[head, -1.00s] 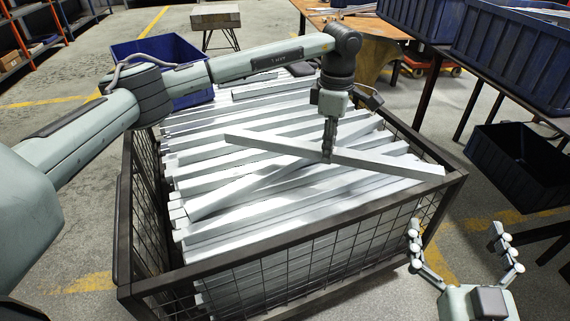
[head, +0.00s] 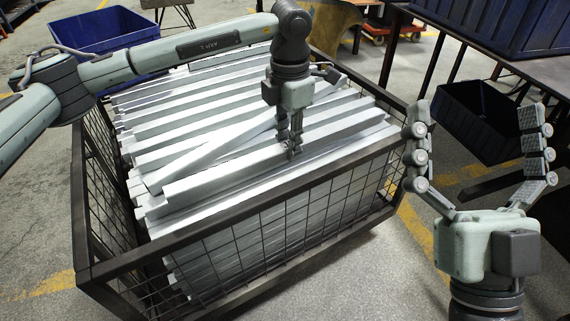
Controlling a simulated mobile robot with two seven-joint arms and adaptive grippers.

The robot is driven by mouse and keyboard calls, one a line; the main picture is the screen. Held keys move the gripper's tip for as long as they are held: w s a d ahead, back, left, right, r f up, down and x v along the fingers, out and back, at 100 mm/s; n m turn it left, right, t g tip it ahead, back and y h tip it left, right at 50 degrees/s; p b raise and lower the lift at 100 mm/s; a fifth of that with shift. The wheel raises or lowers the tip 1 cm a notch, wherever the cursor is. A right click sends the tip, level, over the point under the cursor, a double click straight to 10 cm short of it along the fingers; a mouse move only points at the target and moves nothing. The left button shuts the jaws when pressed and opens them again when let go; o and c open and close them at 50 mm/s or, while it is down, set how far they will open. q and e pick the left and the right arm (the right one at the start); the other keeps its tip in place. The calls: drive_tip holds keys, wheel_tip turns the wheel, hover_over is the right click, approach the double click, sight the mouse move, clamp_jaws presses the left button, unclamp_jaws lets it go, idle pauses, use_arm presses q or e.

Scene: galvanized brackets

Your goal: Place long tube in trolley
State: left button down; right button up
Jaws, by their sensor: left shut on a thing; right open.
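The trolley (head: 238,213) is a dark-framed cage with mesh sides, filled with several long grey metal tubes lying roughly side by side. My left gripper (head: 291,150) points down over the trolley and is shut on a long tube (head: 222,176). This tube lies within the trolley's outline, near the front rim, running from lower left to upper right, roughly in line with the others. I cannot tell whether it touches the tubes below. Another tube (head: 205,157) lies slantwise behind it. My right gripper (head: 475,113) is open and empty, to the right of the trolley, fingers up.
A blue bin (head: 95,32) stands behind the trolley at the left. At the right are a dark rack with a blue crate (head: 500,30) and a lower dark bin (head: 470,120). Grey floor is free at the front left.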

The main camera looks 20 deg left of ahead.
sight(286, 160)
use_arm(q)
drive_tip(key=shift+s+f, duration=0.4)
drive_tip(key=shift+s, duration=0.35)
drive_tip(key=shift+f, duration=0.2)
drive_tip(key=shift+f+b, duration=0.3)
drive_tip(key=shift+f, duration=1.5)
use_arm(e)
drive_tip(key=shift+s+d+r+t, duration=0.35)
drive_tip(key=shift+s+r+t, duration=0.2)
drive_tip(key=shift+r+t, duration=0.05)
use_arm(q)
drive_tip(key=shift+f, duration=0.15)
drive_tip(key=c, duration=1.5)
unclamp_jaws()
drive_tip(key=shift+c, duration=0.2)
use_arm(e)
drive_tip(key=shift+s+d, duration=0.1)
drive_tip(key=shift+s, duration=0.1)
drive_tip(key=shift+w+r, duration=0.1)
use_arm(q)
wheel_tip(286, 160, up, 12)
drive_tip(key=shift+r+p, duration=0.1)
drive_tip(key=shift+p, duration=0.7)
use_arm(e)
drive_tip(key=w+f+g, duration=0.1)
drive_tip(key=w+a+f+g, duration=0.1)
drive_tip(key=shift+w+a+f+g, duration=0.2)
drive_tip(key=shift+a+f+g, duration=0.1)
drive_tip(key=shift+f+g, duration=0.1)
